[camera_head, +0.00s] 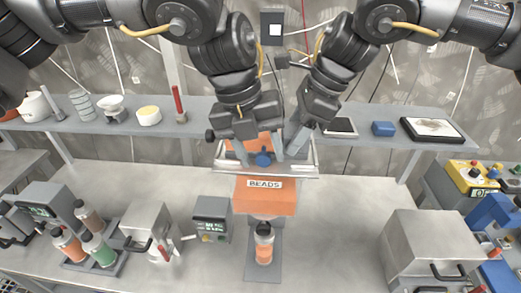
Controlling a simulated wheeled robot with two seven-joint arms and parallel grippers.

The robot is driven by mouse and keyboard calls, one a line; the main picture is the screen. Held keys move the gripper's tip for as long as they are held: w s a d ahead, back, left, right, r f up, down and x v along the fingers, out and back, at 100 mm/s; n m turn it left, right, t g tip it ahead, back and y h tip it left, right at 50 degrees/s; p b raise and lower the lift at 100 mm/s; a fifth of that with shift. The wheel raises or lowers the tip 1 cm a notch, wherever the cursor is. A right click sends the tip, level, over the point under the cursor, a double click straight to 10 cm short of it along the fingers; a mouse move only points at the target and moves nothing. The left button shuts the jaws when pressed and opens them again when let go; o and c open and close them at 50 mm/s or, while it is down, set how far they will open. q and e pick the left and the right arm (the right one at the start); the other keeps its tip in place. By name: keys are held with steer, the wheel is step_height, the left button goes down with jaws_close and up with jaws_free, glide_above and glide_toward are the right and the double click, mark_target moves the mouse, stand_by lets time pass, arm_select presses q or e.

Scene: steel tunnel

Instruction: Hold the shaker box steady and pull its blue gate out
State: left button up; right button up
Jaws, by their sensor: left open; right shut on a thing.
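The shaker box (264,200) is orange with a "BEADS" label on its front and stands mid-table under both grippers. A blue knob-like part, which looks like the gate (264,160), shows behind the label near the metal frame. My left gripper (257,153) is open, its fingers above and around the blue part, apparently not closed on it. My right gripper (292,150) is shut at the upper right side of the box; its exact contact is partly hidden by the fingers.
A bottle with orange contents (264,245) stands on a grey plate below the box. A small display unit (212,218) stands left of it, and a large metal case (430,250) at right. A shelf (180,129) with containers runs behind. Bare table lies either side of the bottle.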

arm_select(q)
steer(key=shift+f, duration=0.1)
jaws_close()
steer(key=shift+s, duration=1.05)
jaws_free()
steer(key=shift+w, duration=0.1)
steer(key=v, duration=1.2)
